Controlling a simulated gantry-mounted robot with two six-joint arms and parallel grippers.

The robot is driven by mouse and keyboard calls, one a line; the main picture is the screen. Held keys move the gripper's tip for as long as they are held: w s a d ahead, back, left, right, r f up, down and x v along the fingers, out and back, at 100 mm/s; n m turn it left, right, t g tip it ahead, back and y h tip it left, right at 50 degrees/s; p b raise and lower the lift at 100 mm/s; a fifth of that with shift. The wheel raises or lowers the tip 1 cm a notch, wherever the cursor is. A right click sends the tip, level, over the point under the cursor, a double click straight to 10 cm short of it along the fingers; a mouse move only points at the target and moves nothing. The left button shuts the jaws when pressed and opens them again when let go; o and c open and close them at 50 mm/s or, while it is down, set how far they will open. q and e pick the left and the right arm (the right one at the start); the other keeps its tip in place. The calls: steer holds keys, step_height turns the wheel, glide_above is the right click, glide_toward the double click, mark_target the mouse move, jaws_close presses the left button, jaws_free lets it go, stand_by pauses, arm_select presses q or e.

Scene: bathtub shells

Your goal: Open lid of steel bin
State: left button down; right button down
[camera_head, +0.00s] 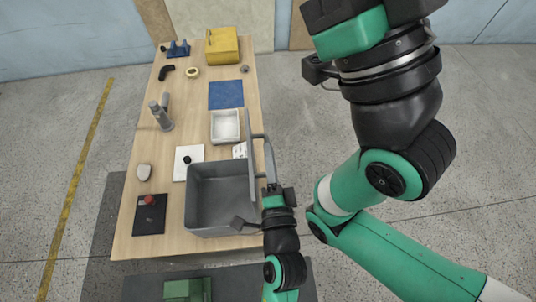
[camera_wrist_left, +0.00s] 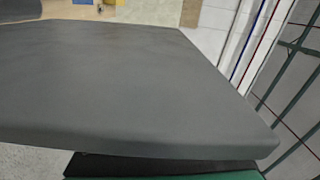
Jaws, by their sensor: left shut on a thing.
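The grey steel bin (camera_head: 222,196) stands at the near end of the table in the head view, with its inside exposed. Its lid (camera_head: 250,158) stands raised, nearly upright, along the bin's right side. A long grey handle (camera_head: 267,152) runs along the lid's outer side. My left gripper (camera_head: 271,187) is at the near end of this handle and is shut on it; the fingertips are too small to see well. In the left wrist view the flat grey lid (camera_wrist_left: 140,85) fills most of the picture. My right gripper's fingers are outside the view.
A white tray (camera_head: 225,126), blue mat (camera_head: 226,95) and yellow box (camera_head: 222,46) lie farther back on the table (camera_head: 198,98). A grey bottle-like object (camera_head: 161,115) stands left. A dark mat (camera_head: 149,222) with a red item lies left of the bin. My right arm fills the right side.

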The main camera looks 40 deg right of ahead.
arm_select(q)
steer(key=c, duration=0.9)
jaws_free()
steer(key=shift+f, duration=0.1)
steer(key=v, duration=1.1)
steer(key=shift+s+a, duration=0.2)
steer(key=shift+s, duration=0.1)
